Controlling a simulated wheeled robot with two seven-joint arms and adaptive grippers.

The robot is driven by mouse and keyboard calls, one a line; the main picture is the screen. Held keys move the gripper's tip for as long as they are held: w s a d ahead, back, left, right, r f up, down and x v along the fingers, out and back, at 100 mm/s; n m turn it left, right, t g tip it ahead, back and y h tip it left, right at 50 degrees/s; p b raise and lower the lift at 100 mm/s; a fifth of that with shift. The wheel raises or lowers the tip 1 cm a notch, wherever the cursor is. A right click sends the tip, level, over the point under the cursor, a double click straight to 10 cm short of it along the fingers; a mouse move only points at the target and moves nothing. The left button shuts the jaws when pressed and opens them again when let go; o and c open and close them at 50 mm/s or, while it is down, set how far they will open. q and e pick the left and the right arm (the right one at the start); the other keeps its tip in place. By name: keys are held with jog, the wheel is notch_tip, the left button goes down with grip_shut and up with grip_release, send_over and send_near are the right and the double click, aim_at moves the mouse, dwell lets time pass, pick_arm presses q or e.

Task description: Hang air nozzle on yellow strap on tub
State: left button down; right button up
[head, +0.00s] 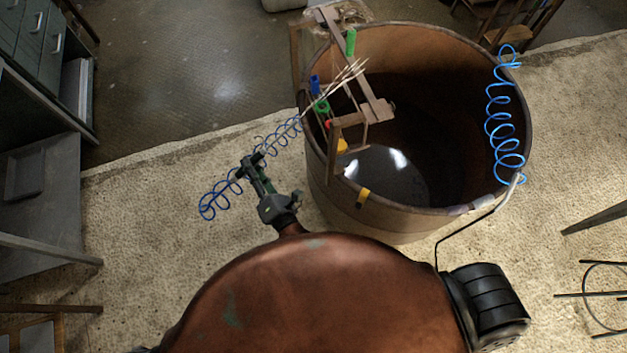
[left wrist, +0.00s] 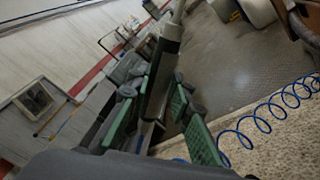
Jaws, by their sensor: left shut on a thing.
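A large brown tub (head: 325,205) stands at the centre right of the head view. A short yellow strap (head: 362,197) shows on its near outer wall, just under the rim. My left gripper (head: 257,172) is left of the tub, outside its rim and apart from the strap. In the left wrist view its green-padded fingers (left wrist: 161,120) are shut on the air nozzle (left wrist: 163,72), a grey and black cylindrical tool. A blue coiled hose (head: 222,190) runs near the gripper toward the rack. My right gripper is out of view.
A brown rack (head: 375,108) with green, blue, red and yellow pieces straddles the tub's left rim. Another blue coil (head: 505,115) hangs at the right rim. Grey cabinets (head: 40,185) stand at left. The pale floor between cabinets and tub is mostly open.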

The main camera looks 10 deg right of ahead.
pick_arm(q)
jog(key=s+d+f+g+h, duration=0.1)
jog(key=s+d+f+h, duration=0.4)
jog(key=d+f, duration=0.2)
jog(key=s+d+f+g+h, duration=0.2)
jog(key=s+d+f+h, duration=0.3)
jog(key=d, duration=0.5)
jog(key=s+d+f+g+h, duration=0.1)
jog(key=s+d+f+h, duration=0.4)
jog(key=d+f+h, duration=0.2)
notch_tip(320, 180, down, 2)
jog(key=shift+s+d+f+g, duration=0.15)
jog(key=shift+s+d+g, duration=0.2)
jog(key=shift+d, duration=0.9)
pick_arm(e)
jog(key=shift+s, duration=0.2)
pick_arm(q)
jog(key=shift+w+d, duration=0.1)
